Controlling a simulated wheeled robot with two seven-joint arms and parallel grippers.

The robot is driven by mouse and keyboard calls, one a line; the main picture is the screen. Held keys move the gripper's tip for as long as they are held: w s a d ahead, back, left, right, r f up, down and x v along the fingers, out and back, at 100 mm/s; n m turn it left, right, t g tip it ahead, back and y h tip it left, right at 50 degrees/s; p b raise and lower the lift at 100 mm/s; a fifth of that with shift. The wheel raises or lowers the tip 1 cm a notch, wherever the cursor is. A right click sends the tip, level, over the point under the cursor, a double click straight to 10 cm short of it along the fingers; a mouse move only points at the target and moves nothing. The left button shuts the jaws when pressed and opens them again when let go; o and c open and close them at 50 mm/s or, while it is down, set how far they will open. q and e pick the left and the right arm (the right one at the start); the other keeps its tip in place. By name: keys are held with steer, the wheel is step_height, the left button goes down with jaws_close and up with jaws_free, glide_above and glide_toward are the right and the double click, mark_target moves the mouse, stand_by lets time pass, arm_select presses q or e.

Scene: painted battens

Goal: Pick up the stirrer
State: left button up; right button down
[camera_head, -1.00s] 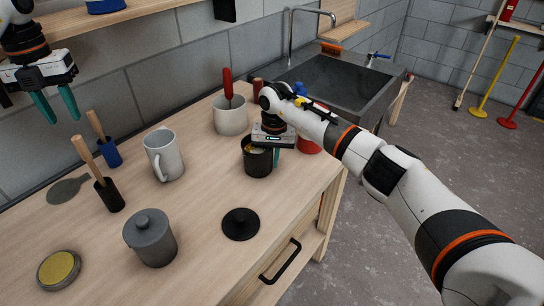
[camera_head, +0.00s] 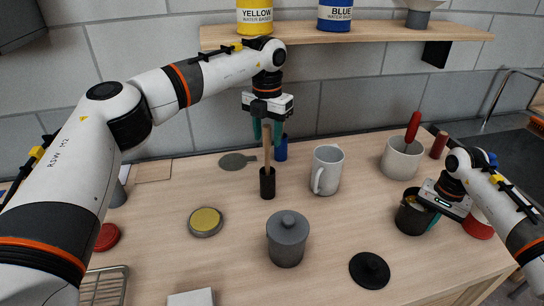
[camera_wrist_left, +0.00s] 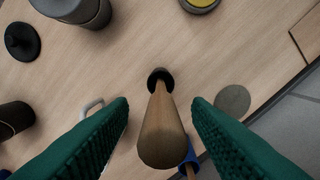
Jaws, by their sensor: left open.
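A wooden stick, seemingly the stirrer (camera_head: 267,143), stands upright with its lower end in a black holder (camera_head: 267,184) on the worktop. My left gripper (camera_head: 267,138) is open, pointing down at the top of this stick. In the left wrist view the stick (camera_wrist_left: 161,130) rises between the two green fingers (camera_wrist_left: 160,135), with a gap on each side. My right gripper (camera_head: 436,218) is at the dark pot (camera_head: 411,218) on the right. One teal finger shows by the pot's side; whether it grips the pot is hidden.
A blue holder (camera_head: 281,150) with another wooden stick stands close behind. A grey mug (camera_head: 327,168) is to the right, a lidded grey pot (camera_head: 287,240) in front, a yellow-topped tin (camera_head: 205,221) front left. A shelf (camera_head: 360,35) with paint cans hangs above.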

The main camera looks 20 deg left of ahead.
mark_target(267, 147)
arm_select(q)
steer(key=shift+f, duration=1.55)
steer(key=shift+c, duration=0.6)
jaws_close()
steer(key=shift+r, duration=0.2)
